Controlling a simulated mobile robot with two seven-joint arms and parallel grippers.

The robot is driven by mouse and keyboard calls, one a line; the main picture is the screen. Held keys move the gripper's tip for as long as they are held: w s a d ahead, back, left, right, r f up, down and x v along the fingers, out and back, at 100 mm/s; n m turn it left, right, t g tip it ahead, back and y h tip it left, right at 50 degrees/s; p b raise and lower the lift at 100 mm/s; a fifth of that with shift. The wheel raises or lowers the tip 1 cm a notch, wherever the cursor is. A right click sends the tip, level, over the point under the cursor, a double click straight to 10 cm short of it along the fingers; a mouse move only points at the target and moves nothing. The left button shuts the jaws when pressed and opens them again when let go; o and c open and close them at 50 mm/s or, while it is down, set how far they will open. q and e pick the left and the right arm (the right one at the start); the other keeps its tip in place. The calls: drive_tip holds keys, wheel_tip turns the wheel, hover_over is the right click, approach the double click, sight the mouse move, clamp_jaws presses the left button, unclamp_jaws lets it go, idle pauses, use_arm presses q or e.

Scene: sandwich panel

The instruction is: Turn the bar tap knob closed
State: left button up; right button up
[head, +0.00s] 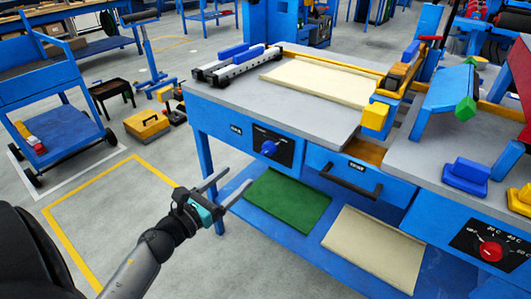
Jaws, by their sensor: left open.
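A blue knob (269,148) sits on a black plate with white markings on the front of the workbench. A red knob (490,251) sits on another black marked plate at the lower right. I cannot tell for certain which of them is the bar tap knob. My left gripper (238,177) is open and empty, its two fingers apart and pointing toward the bench front. It is to the lower left of the blue knob and appears apart from it. My right gripper is not in view.
The workbench (225,98) carries a cream panel (325,80), rails and a yellow block (374,117). A drawer with a black handle (350,181) is right of the blue knob. The lower shelf holds a green sheet (287,198) and a beige sheet (373,248).

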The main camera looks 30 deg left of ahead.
sight(264, 153)
use_arm(q)
drive_tip(key=w, duration=1.1)
drive_tip(key=shift+w+d+b, duration=0.1)
drive_tip(key=shift+d+b, duration=0.25)
drive_tip(key=shift+d, duration=0.05)
drive_tip(key=shift+w, duration=0.7)
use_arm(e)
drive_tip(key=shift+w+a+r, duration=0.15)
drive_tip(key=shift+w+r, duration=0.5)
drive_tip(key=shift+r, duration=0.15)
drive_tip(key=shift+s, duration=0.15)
use_arm(q)
drive_tip(key=shift+c, duration=1.2)
clamp_jaws()
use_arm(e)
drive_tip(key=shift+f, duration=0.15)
